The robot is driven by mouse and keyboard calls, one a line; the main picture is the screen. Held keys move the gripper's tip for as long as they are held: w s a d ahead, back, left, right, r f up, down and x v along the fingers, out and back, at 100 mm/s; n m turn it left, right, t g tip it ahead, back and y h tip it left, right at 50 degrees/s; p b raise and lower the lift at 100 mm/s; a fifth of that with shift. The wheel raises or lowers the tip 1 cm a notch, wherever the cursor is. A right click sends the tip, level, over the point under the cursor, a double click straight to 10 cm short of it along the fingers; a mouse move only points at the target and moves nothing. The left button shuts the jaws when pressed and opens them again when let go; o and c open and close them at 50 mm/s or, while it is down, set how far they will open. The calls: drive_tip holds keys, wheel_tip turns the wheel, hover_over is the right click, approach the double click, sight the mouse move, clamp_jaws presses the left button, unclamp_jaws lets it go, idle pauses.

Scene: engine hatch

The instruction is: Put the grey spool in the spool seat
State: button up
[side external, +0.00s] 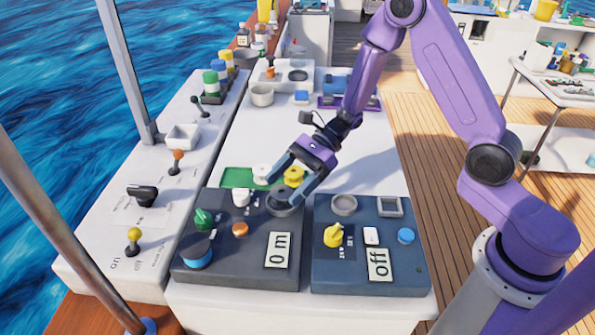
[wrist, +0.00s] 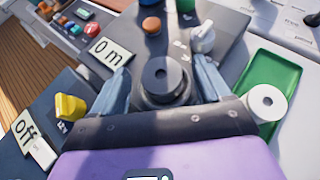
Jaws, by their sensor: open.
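The dark grey spool (side external: 283,204) stands upright at the back right of the left dark panel (side external: 227,262), which has a "0 m" label. In the wrist view my gripper (wrist: 162,84) has visible gaps between fingers and spool.
A green tray (side external: 235,176) lies behind the panel, with a white spool (side external: 262,173) and a yellow spool (side external: 294,177) by it. A white knob (side external: 240,197) stands close left of my gripper. The right panel (side external: 365,278) carries a round ring (side external: 344,204) and yellow knob (side external: 333,236).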

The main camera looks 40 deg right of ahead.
drive_tip(key=v, duration=1.2)
drive_tip(key=s+a+r+n+g+h, duration=0.1)
drive_tip(key=s+a+n+g+h, duration=0.15)
drive_tip(key=s+n, duration=0.4)
drive_tip(key=s+a+n+g+h, duration=0.1)
drive_tip(key=s+n+g+h, duration=0.2)
drive_tip(key=s+n, duration=0.3)
drive_tip(key=s+d+r+n+t+h, duration=0.1)
drive_tip(key=s+d+n+t+h, duration=0.1)
drive_tip(key=s+n, duration=0.4)
drive_tip(key=s+d+r+n+t+h, duration=0.1)
drive_tip(key=s+d+n+t+h, duration=0.2)
drive_tip(key=s+n, duration=0.4)
drive_tip(key=n+h, duration=0.1)
drive_tip(key=n, duration=0.4)
drive_tip(key=shift+s+r, duration=0.3)
drive_tip(key=shift+d+t+h, duration=0.1)
drive_tip(key=shift+t+h, duration=0.15)
